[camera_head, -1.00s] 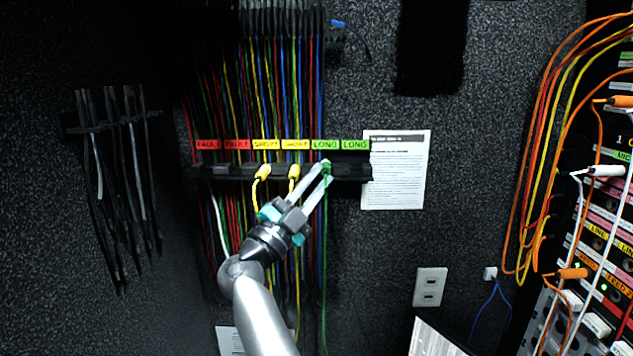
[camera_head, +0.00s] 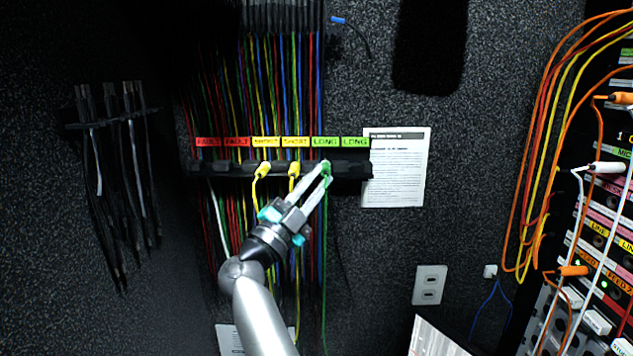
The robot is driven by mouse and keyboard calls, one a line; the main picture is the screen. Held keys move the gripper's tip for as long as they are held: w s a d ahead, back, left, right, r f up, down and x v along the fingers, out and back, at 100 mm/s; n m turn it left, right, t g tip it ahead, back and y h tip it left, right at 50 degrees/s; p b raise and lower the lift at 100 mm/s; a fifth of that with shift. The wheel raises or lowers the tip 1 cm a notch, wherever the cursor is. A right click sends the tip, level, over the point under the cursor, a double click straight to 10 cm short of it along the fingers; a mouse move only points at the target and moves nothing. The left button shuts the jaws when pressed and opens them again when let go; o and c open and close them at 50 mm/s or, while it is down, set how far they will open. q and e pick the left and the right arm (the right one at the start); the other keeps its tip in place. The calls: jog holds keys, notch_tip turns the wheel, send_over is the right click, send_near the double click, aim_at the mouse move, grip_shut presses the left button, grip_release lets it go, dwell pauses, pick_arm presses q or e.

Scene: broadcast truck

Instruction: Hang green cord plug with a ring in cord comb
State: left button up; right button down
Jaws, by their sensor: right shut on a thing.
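My right gripper (camera_head: 322,171) is shut on the green plug, reaching up from below. Whether the plug is seated in a slot is too small to tell, and its ring cannot be made out. My left gripper is not in view.
Many coloured cords (camera_head: 280,85) hang behind the comb. A smaller rack of dark cords (camera_head: 110,120) is at left. A paper sheet (camera_head: 410,190) is right of the comb. A patch panel (camera_head: 605,220) with orange and white cords stands at right.

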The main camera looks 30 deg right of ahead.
jog(key=shift+f, duration=0.2)
dwell(0.4)
jog(key=c, duration=0.7)
grip_release()
jog(key=shift+o, duration=0.4)
jog(key=o, duration=0.6)
jog(key=shift+s+a, duration=0.15)
jog(key=shift+s+a+p, duration=0.3)
jog(key=shift+s+p, duration=0.2)
jog(key=shift+s, duration=0.05)
jog(key=shift+s+a+p, duration=0.3)
jog(key=shift+s+p, duration=0.15)
jog(key=shift+s, duration=0.05)
jog(key=shift+s+a, duration=0.1)
